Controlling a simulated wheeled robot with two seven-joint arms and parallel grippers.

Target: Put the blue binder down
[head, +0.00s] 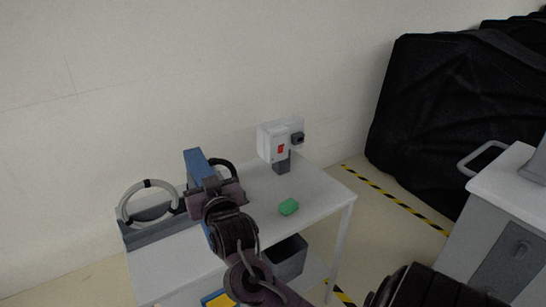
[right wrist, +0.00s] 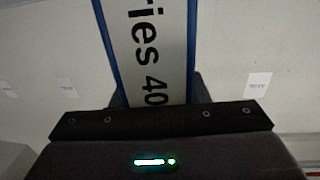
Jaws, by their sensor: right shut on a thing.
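The blue binder (head: 196,163) is upright above the left part of the white table (head: 322,190) in the head view. My right gripper (head: 216,195) is shut on it. The gripper and wrist hide its lower part, so I cannot tell whether it touches the tabletop. In the right wrist view the binder (right wrist: 150,50) shows a white spine label with dark lettering between blue edges, held at the dark gripper (right wrist: 160,118). My left gripper is not in view.
A grey holder (head: 150,233) with a coiled pale cable (head: 130,205) stands at the table's left. A black loop shows behind the binder. A green block (head: 289,207) and a white switch box (head: 272,143) are to the right. A dark bin (head: 288,262) sits below.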

